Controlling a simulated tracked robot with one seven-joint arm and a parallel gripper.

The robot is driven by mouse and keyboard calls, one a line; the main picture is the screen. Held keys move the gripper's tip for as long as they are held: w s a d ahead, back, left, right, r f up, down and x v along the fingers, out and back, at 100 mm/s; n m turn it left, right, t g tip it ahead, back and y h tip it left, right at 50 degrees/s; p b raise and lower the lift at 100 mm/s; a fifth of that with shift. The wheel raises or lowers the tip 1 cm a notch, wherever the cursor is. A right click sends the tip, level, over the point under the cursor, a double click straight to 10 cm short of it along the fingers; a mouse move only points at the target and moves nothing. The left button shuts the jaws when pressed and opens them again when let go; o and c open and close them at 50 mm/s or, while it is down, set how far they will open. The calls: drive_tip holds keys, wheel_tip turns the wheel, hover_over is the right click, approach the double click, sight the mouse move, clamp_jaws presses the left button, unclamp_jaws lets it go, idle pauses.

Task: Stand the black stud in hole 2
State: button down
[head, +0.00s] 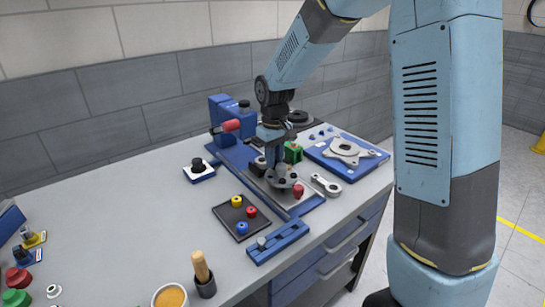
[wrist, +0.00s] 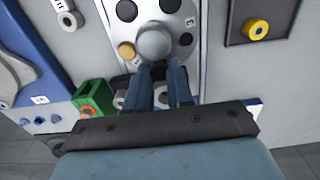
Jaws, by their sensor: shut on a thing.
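A "3" is printed by the plate's right edge; no "2" is readable. A yellow-orange round piece (wrist: 127,50) is just left of the held thing. In the head view my gripper (head: 277,165) hides part of the plate. A red piece (head: 298,190) stands at the plate's near right.
A green block (wrist: 92,97) is close to the gripper's left. A dark tray (head: 228,225) holds yellow, red and blue rings. A black knob (head: 198,164) sits on a small white-and-blue base. A blue bar block (head: 278,242) lies at the front edge. The left-middle bench is clear.

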drive_tip(key=shift+f, duration=0.35)
idle(0.3)
drive_tip(key=c, duration=1.3)
unclamp_jaws()
drive_tip(key=shift+r, duration=1.5)
drive_tip(key=shift+o, duration=0.2)
drive_tip(key=o, duration=0.5)
